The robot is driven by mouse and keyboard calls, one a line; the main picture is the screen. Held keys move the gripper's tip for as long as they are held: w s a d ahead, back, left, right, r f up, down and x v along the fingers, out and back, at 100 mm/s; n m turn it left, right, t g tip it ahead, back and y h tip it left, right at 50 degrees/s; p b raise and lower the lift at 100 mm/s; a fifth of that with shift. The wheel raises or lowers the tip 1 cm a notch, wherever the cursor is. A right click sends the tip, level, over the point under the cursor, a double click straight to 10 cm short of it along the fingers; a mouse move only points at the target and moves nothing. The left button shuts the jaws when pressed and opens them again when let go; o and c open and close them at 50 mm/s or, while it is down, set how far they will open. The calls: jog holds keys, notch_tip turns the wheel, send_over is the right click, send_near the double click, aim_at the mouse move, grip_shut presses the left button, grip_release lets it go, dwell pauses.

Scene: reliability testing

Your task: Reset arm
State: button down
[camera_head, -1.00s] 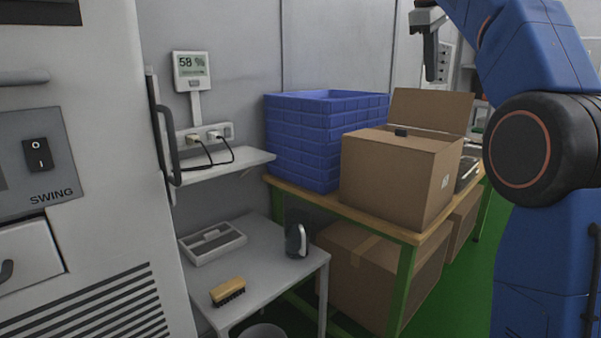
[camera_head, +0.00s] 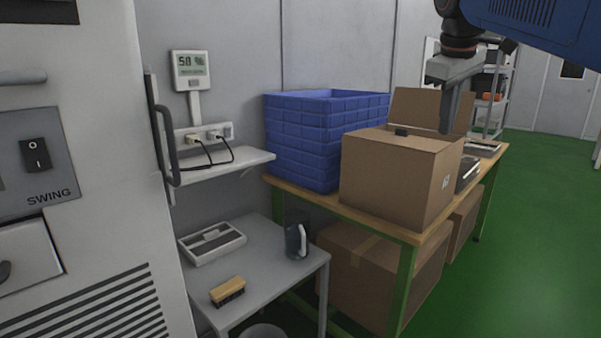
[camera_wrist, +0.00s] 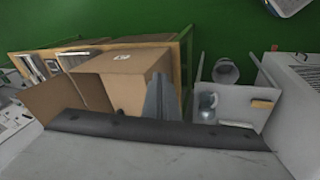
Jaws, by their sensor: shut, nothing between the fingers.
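My gripper (camera_head: 446,128) is at the upper right of the head view, pointing down. Its fingers are together with nothing between them. In that view its tips overlap the open cardboard box (camera_head: 395,178) on the wooden-topped bench; I cannot tell how far apart they are in depth. In the wrist view my gripper (camera_wrist: 160,98) shows as a grey wedge in front of the cardboard box (camera_wrist: 125,75). My blue arm (camera_head: 545,22) reaches in from the upper right corner.
A small grey table (camera_head: 270,275) holds a brush (camera_head: 228,291), a jug (camera_head: 297,241) and a grey tray (camera_head: 212,243). A white machine (camera_head: 90,200) fills the left. Green floor (camera_head: 530,230) is clear at right.

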jog(key=s+a+f+m, duration=0.1)
jog(key=s+f+m, duration=0.1)
jog(key=s+f, duration=0.6)
jog(key=s+f+m+y, duration=0.1)
jog(key=s+f+m, duration=0.1)
jog(key=s+f, duration=0.7)
jog(key=s+a+f+m+t+y, duration=0.1)
jog(key=s+f, duration=0.8)
jog(key=f, duration=1)
jog(key=shift+a+f+m, duration=0.2)
jog(key=shift+a+m, duration=0.15)
jog(key=shift+m, duration=0.25)
jog(key=shift+d, duration=0.15)
